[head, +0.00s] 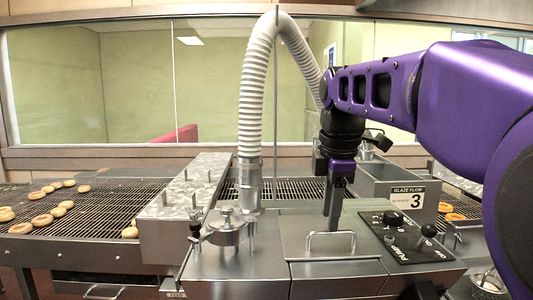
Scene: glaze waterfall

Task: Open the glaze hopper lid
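The glaze hopper lid (298,232) looks to be the flat steel panel on top of the machine, and it lies closed. A thin bar handle (331,234) stands up near its front edge. My gripper (334,222) points down above the panel, with its dark fingertips just behind the handle in the picture. I cannot tell whether the fingers touch the handle or the panel. The fingers overlap from this side, so the gap between them does not show.
A control panel (400,243) with a knob and levers sits right of the lid. A white ribbed hose (252,110) rises at the left beside a clamp fitting (227,228). A "Glaze flow" box (405,190) stands behind. Conveyor grating with doughnuts (42,220) runs at the left.

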